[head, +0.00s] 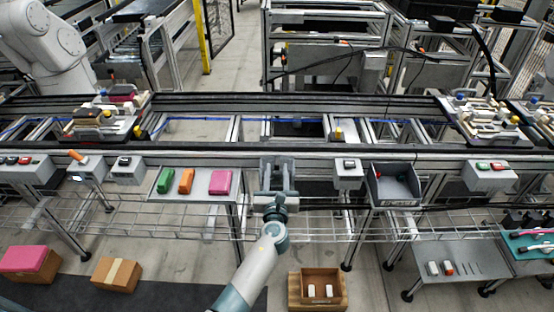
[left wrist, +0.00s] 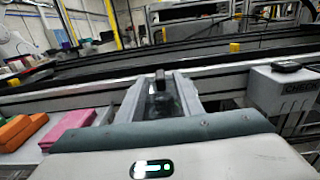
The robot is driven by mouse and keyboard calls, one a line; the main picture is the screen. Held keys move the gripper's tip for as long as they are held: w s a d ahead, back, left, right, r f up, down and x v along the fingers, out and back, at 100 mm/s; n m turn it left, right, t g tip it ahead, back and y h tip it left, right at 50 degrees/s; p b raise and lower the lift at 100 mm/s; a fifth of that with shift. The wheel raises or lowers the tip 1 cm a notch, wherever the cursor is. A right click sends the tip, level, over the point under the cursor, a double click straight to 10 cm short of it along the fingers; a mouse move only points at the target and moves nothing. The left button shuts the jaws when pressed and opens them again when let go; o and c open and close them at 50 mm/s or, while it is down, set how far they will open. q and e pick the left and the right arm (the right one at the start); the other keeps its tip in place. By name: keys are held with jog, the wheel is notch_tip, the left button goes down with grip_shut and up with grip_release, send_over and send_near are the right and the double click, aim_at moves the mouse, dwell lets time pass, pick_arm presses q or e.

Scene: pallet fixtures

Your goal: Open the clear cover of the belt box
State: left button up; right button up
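My left gripper (head: 278,168) is in front of the conveyor's near rail. Its two fingers are apart, and they also show in the left wrist view (left wrist: 160,94). A small dark part (left wrist: 160,82) shows between or just beyond the fingers; I cannot tell what it is or whether it is touched. A grey control box (head: 348,172) with a dark top part stands right of the gripper, apart from it; it also shows in the left wrist view (left wrist: 284,92). Which box is the belt box is unclear, and no clear cover can be made out. My right gripper is out of view.
Left of the gripper a shelf (head: 202,197) holds green, orange and pink blocks (head: 220,183). A dark open bin (head: 394,185) is on the right. More control boxes (head: 126,171) (head: 489,176) line the rail (head: 300,152). A wire rack runs below.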

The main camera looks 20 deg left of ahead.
aim_at(277, 166)
pick_arm(q)
jog(key=shift+x, duration=2.75)
grip_shut()
